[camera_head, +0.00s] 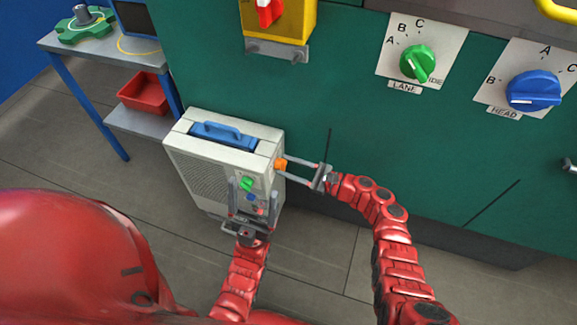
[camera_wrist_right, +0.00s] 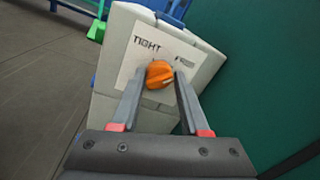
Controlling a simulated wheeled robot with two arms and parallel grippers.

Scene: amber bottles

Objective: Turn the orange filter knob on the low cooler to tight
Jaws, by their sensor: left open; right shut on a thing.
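The low cooler (camera_head: 215,150) is a pale grey box with a blue handle on top, standing on the floor against the green machine. The orange filter knob (camera_head: 281,164) is on its right side. In the right wrist view the knob (camera_wrist_right: 159,74) sits on a white label, with "TIGHT" printed at its upper left and smaller unreadable print at its upper right. My right gripper (camera_head: 284,170) is shut on the knob, one finger on each side. My left gripper (camera_head: 243,182) is open in front of the cooler's front panel, near a green knob (camera_head: 247,184).
The green machine front (camera_head: 330,110) rises behind the cooler, with a green LANE dial (camera_head: 417,62), a blue HEAD dial (camera_head: 533,90) and a yellow box with a red switch (camera_head: 277,20). A table with a red bin (camera_head: 145,93) stands at left. The floor left of the cooler is clear.

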